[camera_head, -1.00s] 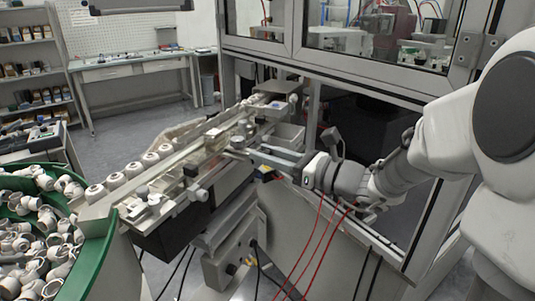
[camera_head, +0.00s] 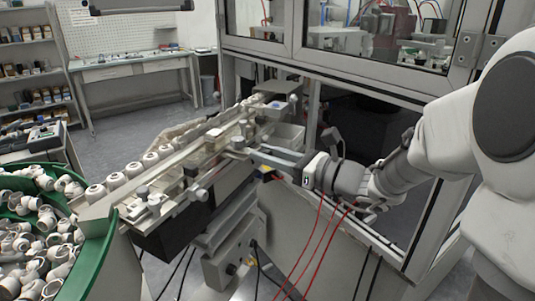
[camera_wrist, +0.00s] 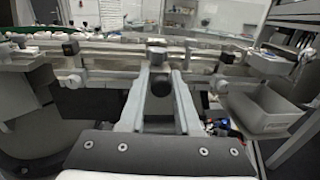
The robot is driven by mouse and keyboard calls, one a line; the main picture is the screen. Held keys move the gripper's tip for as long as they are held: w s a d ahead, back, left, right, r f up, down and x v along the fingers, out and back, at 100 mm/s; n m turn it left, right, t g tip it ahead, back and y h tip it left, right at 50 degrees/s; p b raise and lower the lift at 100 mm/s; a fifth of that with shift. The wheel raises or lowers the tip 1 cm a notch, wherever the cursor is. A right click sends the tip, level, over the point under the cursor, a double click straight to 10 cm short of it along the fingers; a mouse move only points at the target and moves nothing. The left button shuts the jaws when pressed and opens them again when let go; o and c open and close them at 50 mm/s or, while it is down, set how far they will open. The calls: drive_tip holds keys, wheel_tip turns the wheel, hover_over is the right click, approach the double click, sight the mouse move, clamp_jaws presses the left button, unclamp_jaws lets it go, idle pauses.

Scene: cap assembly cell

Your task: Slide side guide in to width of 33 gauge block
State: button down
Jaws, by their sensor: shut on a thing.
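The side guide (camera_head: 185,160) is a pale rail along the near side of the sloping track, carried on clamps with grey knobs. My gripper (camera_head: 254,153) reaches in from the right, its fingertips at the near side of the rail's upper part. In the wrist view my gripper (camera_wrist: 159,78) has its two fingers on either side of a dark round knob (camera_wrist: 161,85) on the guide's mount and is shut on it. The contact surfaces are hidden.
White caps (camera_head: 133,169) line the track's far side. A green-rimmed bowl (camera_head: 103,250) of loose white parts stands at the lower left. A grey bin (camera_wrist: 265,110) is close right of my fingers. The machine frame (camera_head: 340,75) stands behind, and red cables hang below my gripper.

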drive_tip(key=shift+w+d, duration=0.1)
drive_tip(key=shift+x, duration=0.9)
drive_tip(key=c, duration=0.7)
unclamp_jaws()
drive_tip(key=p+v, duration=0.1)
drive_tip(key=v, duration=1.6)
drive_tip(key=shift+s+p, duration=0.3)
drive_tip(key=shift+p, duration=0.05)
